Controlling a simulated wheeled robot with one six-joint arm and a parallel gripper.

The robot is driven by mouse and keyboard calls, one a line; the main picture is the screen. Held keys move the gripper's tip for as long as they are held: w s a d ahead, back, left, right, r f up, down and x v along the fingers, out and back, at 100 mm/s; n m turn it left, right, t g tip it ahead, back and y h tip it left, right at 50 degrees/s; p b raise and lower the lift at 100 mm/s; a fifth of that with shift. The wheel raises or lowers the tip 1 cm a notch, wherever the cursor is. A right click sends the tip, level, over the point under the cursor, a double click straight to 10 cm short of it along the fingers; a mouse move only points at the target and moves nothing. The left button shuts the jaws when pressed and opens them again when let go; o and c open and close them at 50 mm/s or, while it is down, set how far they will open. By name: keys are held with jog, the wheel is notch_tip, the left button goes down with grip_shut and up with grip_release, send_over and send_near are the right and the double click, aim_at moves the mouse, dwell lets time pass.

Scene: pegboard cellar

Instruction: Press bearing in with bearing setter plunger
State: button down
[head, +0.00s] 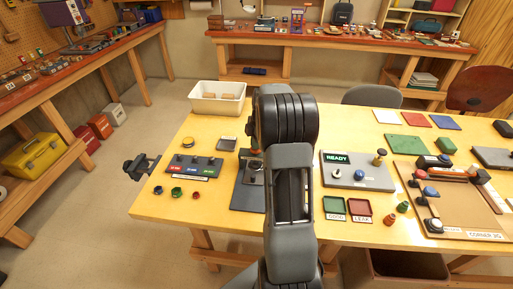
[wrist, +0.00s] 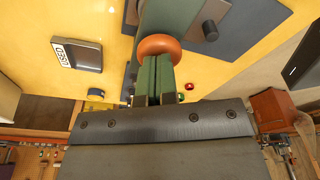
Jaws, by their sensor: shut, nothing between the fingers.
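The bearing setter stands on a dark blue base plate (head: 245,197), mostly hidden behind my arm in the head view. In the wrist view its round orange knob (wrist: 160,46) tops a green body (wrist: 172,18). My gripper (wrist: 160,68) is shut and empty, with its fingertips right at the orange knob. I cannot tell whether they touch it or stop just short. The bearing and its seat are hidden. In the head view my arm hides the gripper, and only a sliver of orange shows beside the arm.
A grey tray labelled USED (wrist: 80,56) lies on the yellow table. A panel with coloured labels (head: 194,166) and a white bin (head: 217,98) stand to the left. A READY panel (head: 357,172), a green tray (head: 334,206) and a red tray (head: 359,209) lie to the right.

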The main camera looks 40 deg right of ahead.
dwell(0.3)
jog(key=shift+r+p, duration=2.15)
jog(key=shift+r, duration=1.1)
